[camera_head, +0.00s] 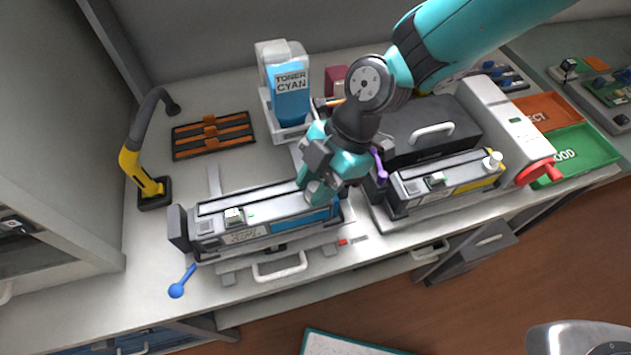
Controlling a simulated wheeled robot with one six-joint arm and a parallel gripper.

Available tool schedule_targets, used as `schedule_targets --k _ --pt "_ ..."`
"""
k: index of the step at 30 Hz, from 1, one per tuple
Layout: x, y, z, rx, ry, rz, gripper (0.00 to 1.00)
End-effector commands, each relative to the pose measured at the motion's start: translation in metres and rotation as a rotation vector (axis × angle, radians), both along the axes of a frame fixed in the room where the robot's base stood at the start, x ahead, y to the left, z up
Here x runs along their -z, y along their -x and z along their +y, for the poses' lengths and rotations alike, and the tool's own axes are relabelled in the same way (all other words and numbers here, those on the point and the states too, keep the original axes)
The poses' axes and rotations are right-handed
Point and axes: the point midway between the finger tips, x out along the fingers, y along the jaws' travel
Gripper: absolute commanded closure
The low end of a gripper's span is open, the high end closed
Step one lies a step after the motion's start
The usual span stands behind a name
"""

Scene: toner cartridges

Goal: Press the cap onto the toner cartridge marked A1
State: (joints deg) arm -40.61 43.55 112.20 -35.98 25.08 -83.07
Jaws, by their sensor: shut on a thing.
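A long grey toner cartridge with a blue label (262,222) lies in a cradle at the front left of the bench. A second grey cartridge with a yellow label (447,188) lies to its right, with a white knob-like piece (493,160) at its right end. I cannot read A1 on either one. My gripper (318,192) is over the right end of the blue-labelled cartridge and hides part of it. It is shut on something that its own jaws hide. I cannot make out a cap there, nor whether anything touches the cartridge.
A cyan toner bottle (290,92) stands behind my gripper. A black case (428,132) and a white machine with a red handle (508,125) stand to the right. A yellow-black bent post (142,165) stands left. A blue-knobbed lever (177,290) sticks out at the front left.

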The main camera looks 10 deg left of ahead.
Motion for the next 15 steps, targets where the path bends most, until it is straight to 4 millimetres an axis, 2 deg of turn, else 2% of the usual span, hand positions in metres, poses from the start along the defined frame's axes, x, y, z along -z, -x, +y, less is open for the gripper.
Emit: schedule_targets --k 6,7,10,15 --pt "-0.0005 0.0000 0.0000 0.000 0.000 0.000 0.94" --pt "-0.0005 0.0000 0.0000 0.000 0.000 0.000 0.62" --pt "-0.0004 0.0000 0.0000 0.000 0.000 0.000 0.39" --pt "-0.0004 -0.0001 0.0000 0.000 0.000 0.000 0.39"
